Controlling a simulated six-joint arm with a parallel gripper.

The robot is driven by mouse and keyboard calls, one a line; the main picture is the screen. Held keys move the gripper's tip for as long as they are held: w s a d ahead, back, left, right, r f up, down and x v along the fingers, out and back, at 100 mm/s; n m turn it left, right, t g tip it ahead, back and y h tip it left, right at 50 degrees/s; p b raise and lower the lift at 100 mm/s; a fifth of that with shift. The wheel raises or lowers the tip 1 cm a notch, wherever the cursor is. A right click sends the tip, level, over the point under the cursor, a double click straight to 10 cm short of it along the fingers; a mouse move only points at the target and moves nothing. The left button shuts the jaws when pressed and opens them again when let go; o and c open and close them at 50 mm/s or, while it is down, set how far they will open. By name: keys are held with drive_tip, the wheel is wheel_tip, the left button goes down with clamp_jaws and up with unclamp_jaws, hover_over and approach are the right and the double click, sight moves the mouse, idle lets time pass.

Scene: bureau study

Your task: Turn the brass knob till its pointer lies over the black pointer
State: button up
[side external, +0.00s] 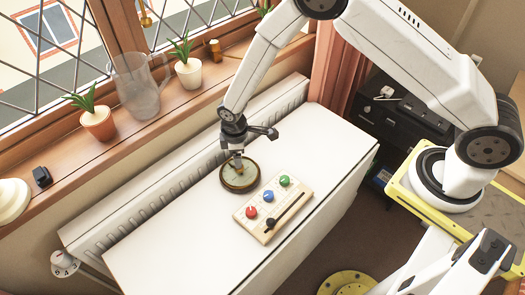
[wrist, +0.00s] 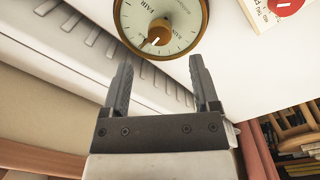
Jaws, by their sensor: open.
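A round dial with a cream face and a brown-gold rim (side external: 240,188) lies on the white table. It also shows at the top of the wrist view (wrist: 185,20), cut off by the picture edge, with "FAIR" lettering. The brass knob (wrist: 160,30) sits at the middle of its face, with a pale mark on its lower side. A thin dark line, perhaps the black pointer, shows just left of this mark; I cannot tell how closely the pointers line up. My gripper (side external: 238,160) is above the dial. In the wrist view my gripper (wrist: 160,68) is open and empty, its fingers apart.
A cream panel (side external: 290,190) with red, blue and green knobs and a black slider lies right of the dial. A radiator (side external: 170,165) runs behind the table (side external: 165,250). Plants and a glass jug (side external: 138,88) stand on the sill. The table's left part is clear.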

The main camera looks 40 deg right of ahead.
drive_tip(key=shift+r, duration=0.95)
drive_tip(key=shift+s+d+r, duration=0.1)
drive_tip(key=shift+d+r, duration=0.15)
drive_tip(key=shift+r, duration=0.25)
drive_tip(key=s+d+r+m+t, duration=0.2)
drive_tip(key=s+d+r+m, duration=0.8)
drive_tip(key=s+d+r, duration=0.3)
wheel_tip(320, 180, up, 4)
drive_tip(key=s, duration=0.2)
drive_tip(key=shift+s, duration=0.4)
